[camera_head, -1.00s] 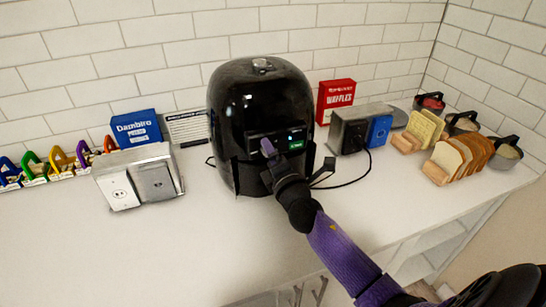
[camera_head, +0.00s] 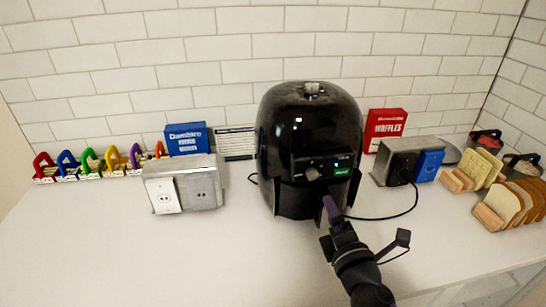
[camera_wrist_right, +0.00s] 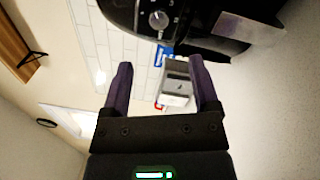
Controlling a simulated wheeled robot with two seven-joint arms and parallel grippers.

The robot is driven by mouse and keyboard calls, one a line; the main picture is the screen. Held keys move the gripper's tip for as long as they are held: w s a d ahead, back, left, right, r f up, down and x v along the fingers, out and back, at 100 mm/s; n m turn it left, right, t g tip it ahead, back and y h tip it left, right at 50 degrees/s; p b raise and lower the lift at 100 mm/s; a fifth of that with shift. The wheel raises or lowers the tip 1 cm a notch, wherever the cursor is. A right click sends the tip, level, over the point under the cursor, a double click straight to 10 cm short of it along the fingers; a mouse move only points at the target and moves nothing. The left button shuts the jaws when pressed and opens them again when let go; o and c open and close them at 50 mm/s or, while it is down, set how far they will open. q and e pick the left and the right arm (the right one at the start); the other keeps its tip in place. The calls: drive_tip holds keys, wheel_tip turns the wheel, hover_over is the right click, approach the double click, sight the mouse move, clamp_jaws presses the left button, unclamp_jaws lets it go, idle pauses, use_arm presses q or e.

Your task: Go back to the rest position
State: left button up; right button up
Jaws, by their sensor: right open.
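My right gripper (camera_head: 331,207) reaches in from the lower right in the head view, just in front of the lower front of a black air fryer (camera_head: 290,130). I cannot tell in the head view whether its tip touches the fryer. In the wrist view my right gripper (camera_wrist_right: 160,78) has its two purple fingers wide apart with nothing held between them. The air fryer (camera_wrist_right: 190,20) fills the top of that view, with its knob showing. My left gripper is in neither view.
A grey outlet box (camera_head: 205,185) stands left of the fryer, and another outlet box (camera_head: 402,158) with a blue block stands right. Bread slices (camera_head: 515,205) in a rack stand far right. A red waffles box (camera_head: 384,128) is behind. The counter front (camera_head: 170,260) is clear.

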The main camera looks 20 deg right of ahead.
drive_tip(key=s+a+f+m+g+y, duration=0.2)
drive_tip(key=s+a+f+m+g, duration=0.4)
drive_tip(key=s+m+g, duration=0.3)
drive_tip(key=s+a+f+m+g+y, duration=0.2)
drive_tip(key=s+a+f+m+g, duration=0.45)
drive_tip(key=s+m, duration=0.3)
drive_tip(key=s+f+n+b, duration=0.1)
drive_tip(key=s+f+b, duration=0.1)
drive_tip(key=f, duration=0.9)
drive_tip(key=s+f+b, duration=0.2)
drive_tip(key=f, duration=1)
use_arm(q)
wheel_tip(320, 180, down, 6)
drive_tip(key=b, duration=0.2)
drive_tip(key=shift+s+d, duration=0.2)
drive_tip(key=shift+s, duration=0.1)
use_arm(e)
drive_tip(key=s+d+f+g, duration=0.2)
drive_tip(key=s+d+f, duration=0.1)
drive_tip(key=s+f, duration=0.8)
drive_tip(key=shift+s+d+n, duration=0.3)
drive_tip(key=shift+s+n, duration=0.05)
drive_tip(key=shift+s, duration=0.25)
